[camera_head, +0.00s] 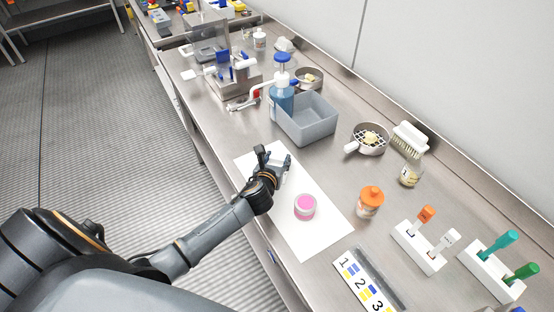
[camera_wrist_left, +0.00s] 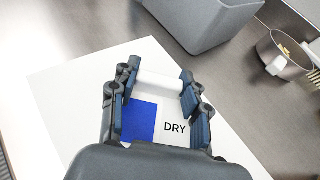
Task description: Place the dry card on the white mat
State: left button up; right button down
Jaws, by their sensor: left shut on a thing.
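The white mat (camera_head: 317,238) lies flat on the steel counter; its bare part also shows in the left wrist view (camera_wrist_left: 62,95). My left gripper (camera_head: 273,158) is over the far half of the mat. In the left wrist view, the left gripper (camera_wrist_left: 160,82) is shut on the dry card (camera_wrist_left: 140,122), with its white raised bar between the fingers. The card has a blue square and the word DRY. The card is over the mat; whether it touches the mat I cannot tell. In the head view my fingers mostly hide the card. My right gripper is not in view.
A pink-topped jar (camera_head: 305,206) stands on the mat near my gripper. A grey bin (camera_head: 305,125) and a blue pump bottle (camera_head: 282,95) stand behind. An orange-lidded jar (camera_head: 369,202) is to the right. A numbered strip (camera_head: 362,283) lies nearer.

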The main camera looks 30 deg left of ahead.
pick_arm(q)
jog(key=shift+f, duration=0.2)
jog(key=shift+f, duration=0.15)
jog(key=o, duration=0.9)
jog(key=shift+o, duration=0.2)
jog(key=shift+r, duration=0.3)
jog(key=shift+s+d, duration=0.15)
jog(key=shift+s, duration=0.2)
jog(key=v, duration=1.1)
jog(key=shift+s+r, duration=0.1)
jog(key=shift+s, duration=0.05)
